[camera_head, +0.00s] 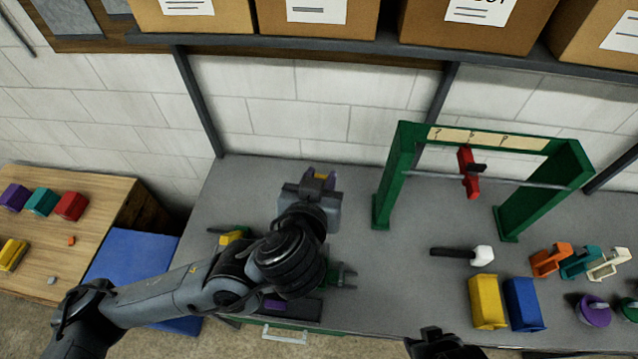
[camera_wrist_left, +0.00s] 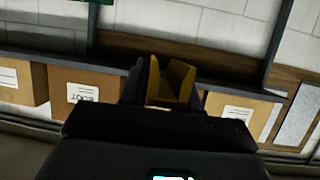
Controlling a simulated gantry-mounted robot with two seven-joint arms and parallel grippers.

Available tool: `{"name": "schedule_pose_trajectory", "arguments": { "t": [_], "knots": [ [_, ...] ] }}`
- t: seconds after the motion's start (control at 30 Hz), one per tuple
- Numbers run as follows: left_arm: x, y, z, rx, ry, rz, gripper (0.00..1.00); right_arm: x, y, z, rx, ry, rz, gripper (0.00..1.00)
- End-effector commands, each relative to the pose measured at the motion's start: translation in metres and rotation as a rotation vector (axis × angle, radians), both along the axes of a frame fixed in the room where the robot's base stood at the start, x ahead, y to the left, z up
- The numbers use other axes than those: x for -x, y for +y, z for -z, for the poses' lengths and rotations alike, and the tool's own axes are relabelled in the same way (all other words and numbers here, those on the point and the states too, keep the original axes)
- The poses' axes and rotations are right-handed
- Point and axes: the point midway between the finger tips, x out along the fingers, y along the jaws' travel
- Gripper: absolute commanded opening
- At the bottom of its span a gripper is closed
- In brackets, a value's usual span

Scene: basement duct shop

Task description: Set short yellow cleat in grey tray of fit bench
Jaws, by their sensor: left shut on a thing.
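My left gripper (camera_head: 318,178) is shut on a yellow cleat and holds it up over the back of the grey bench. The yellow cleat (camera_wrist_left: 172,82) shows between the fingers in the left wrist view, with an open notch in its top. In the head view only a small part of it shows at the fingertips. A dark grey tray (camera_head: 305,312) is at the bench's front edge, partly hidden by my left arm, with a purple piece in it. My right gripper (camera_head: 440,345) is at the bottom edge, cut off, its jaws unclear.
A green frame (camera_head: 384,190) with a red clamp (camera_head: 469,172) stands right of my left gripper. A mallet (camera_head: 465,254), yellow block (camera_head: 486,302) and blue block (camera_head: 524,304) lie to the right. Boxes (camera_head: 318,20) sit on the shelf above. A wooden table (camera_head: 90,225) is at left.

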Motion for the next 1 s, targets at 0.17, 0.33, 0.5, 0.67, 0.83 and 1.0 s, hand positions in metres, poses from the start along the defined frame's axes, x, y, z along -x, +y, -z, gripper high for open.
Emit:
{"name": "schedule_pose_trajectory", "arguments": {
  "t": [0.17, 0.33, 0.5, 0.67, 0.83, 1.0],
  "knots": [
    [-0.002, -0.002, -0.009, -0.001, -0.007, -0.075, 0.0, 0.0, 0.001, 0.0, -0.002, 0.0, 0.001, 0.43],
    [-0.003, -0.004, -0.016, -0.001, -0.003, -0.146, 0.0, 0.0, 0.001, 0.0, -0.005, 0.0, 0.004, 0.43],
    [-0.004, -0.004, -0.017, 0.0, -0.003, -0.175, 0.0, 0.0, 0.002, 0.0, -0.009, -0.001, 0.005, 0.43],
    [-0.005, -0.005, -0.004, -0.002, 0.0, -0.149, 0.0, 0.0, 0.002, 0.0, -0.011, 0.0, 0.007, 0.43],
    [-0.008, -0.001, 0.038, -0.007, 0.0, -0.059, 0.0, 0.0, 0.002, 0.0, -0.01, -0.001, 0.006, 0.43],
    [-0.009, 0.008, 0.068, -0.001, 0.001, -0.016, 0.0, 0.0, 0.002, 0.0, -0.009, -0.001, 0.005, 0.43]
  ]
}}
